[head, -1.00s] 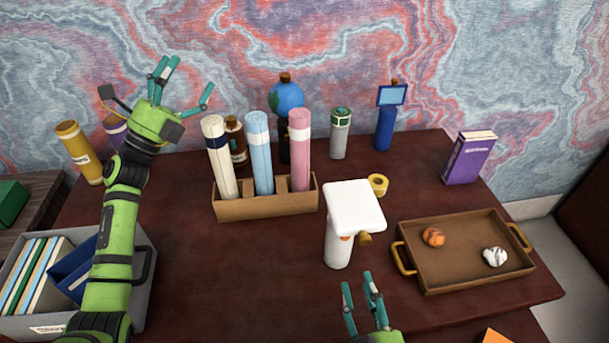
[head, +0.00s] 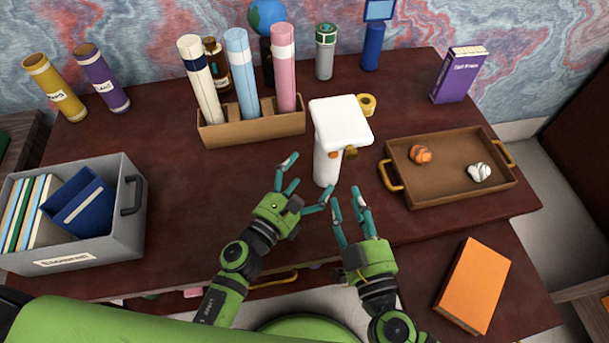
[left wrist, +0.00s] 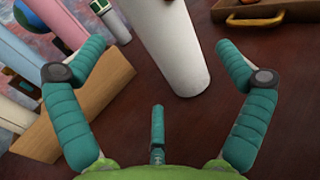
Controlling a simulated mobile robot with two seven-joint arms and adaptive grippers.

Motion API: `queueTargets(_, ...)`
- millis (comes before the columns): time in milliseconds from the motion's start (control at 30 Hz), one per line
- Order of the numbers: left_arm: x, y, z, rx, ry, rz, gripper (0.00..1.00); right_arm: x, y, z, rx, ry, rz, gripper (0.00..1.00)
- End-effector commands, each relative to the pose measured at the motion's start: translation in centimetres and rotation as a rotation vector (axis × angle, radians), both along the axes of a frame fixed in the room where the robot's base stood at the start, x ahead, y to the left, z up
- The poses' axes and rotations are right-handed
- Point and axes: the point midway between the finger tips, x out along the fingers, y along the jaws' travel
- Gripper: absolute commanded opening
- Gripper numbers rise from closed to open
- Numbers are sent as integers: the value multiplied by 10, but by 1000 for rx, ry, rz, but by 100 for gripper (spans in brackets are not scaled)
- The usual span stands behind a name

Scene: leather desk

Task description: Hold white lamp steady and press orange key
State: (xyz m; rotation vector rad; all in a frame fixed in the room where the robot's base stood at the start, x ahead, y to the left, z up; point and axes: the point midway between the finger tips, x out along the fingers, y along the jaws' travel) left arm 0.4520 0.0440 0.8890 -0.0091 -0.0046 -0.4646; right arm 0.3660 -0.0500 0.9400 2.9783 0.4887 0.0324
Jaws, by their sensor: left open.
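The white lamp (head: 340,112) stands upright on the dark desk, its flat head over a round column. A small orange key (head: 336,154) shows on the column under the head, beside a brown-gold knob (head: 351,153). My left gripper (head: 306,178) is open and empty, just left of and in front of the lamp's column. In the left wrist view the lamp's column (left wrist: 175,50) lies ahead between the spread fingers, apart from them. My right gripper (head: 346,196) is in front of the lamp's base, its fingers apart with nothing between them.
A wooden holder (head: 255,131) with several rolled tubes stands behind left. A brown tray (head: 450,180) with two small stones is at right. A grey bin (head: 125,205) is at left. An orange book (head: 474,285) lies front right. A yellow tape roll (head: 367,104) sits behind the lamp.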

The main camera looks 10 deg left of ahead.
Motion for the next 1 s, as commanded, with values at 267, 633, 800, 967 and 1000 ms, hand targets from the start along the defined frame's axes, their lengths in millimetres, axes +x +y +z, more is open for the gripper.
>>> queueTargets(267, 30, -15, -1, 13, -1, 5, 100, 0, 0, 0, 0, 0, 0, 39)
queueTargets(633, 61, -31, -2, 12, 1, 5, 100, 0, 0, 0, 0, 0, 0, 39)
queueTargets(800, 61, -31, -2, 11, 2, 5, 100, 0, 0, 0, 0, 0, 0, 39)
queueTargets(967, 61, -31, -2, 11, 1, 4, 68, 0, 0, 0, 0, 0, 0, 39)
queueTargets(1000, 61, -31, -2, 11, 1, 4, 52, 0, 0, 0, 0, 0, 0, 39)
